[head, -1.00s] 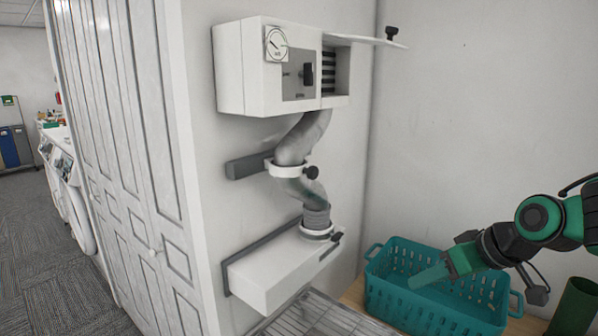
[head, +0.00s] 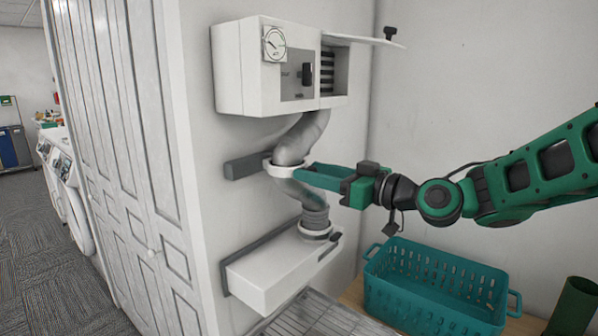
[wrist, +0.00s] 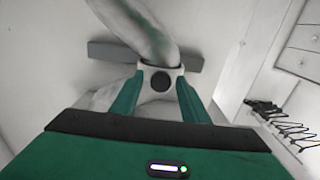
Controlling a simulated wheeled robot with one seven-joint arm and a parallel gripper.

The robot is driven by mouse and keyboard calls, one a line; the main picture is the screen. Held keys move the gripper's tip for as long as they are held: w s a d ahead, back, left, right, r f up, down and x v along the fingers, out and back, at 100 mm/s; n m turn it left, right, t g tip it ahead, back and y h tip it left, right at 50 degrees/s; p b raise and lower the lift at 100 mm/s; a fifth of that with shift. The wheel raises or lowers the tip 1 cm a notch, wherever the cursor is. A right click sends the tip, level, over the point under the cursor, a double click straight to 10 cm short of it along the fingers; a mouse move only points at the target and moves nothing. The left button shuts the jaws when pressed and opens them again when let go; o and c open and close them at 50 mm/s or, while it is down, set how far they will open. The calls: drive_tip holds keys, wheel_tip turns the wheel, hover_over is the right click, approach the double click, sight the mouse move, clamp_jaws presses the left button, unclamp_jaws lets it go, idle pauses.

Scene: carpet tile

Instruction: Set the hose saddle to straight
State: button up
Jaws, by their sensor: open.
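The hose saddle is a white ring (head: 270,168) around the grey hose, in front of a dark grey rail (head: 243,167) on the wall. The hose (head: 292,145) bends through the saddle between the upper white box and the lower white box. My gripper (head: 297,175) reaches in from the right at the saddle. In the wrist view the saddle (wrist: 174,71) shows with its round dark knob (wrist: 161,81) between my two open green fingers (wrist: 158,97). I cannot tell whether the fingers touch it. In the head view my gripper hides the knob.
The upper white box (head: 240,80) has a dial and an open flap (head: 362,39) at its right. The lower white box (head: 265,280) juts out below. A teal basket (head: 435,290) stands at the lower right, beside a dark green cylinder (head: 574,305).

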drive_tip(key=shift+x, duration=2.5)
clamp_jaws()
drive_tip(key=w+d, duration=0.8)
drive_tip(key=w, duration=0.1)
drive_tip(key=shift+w, duration=0.4)
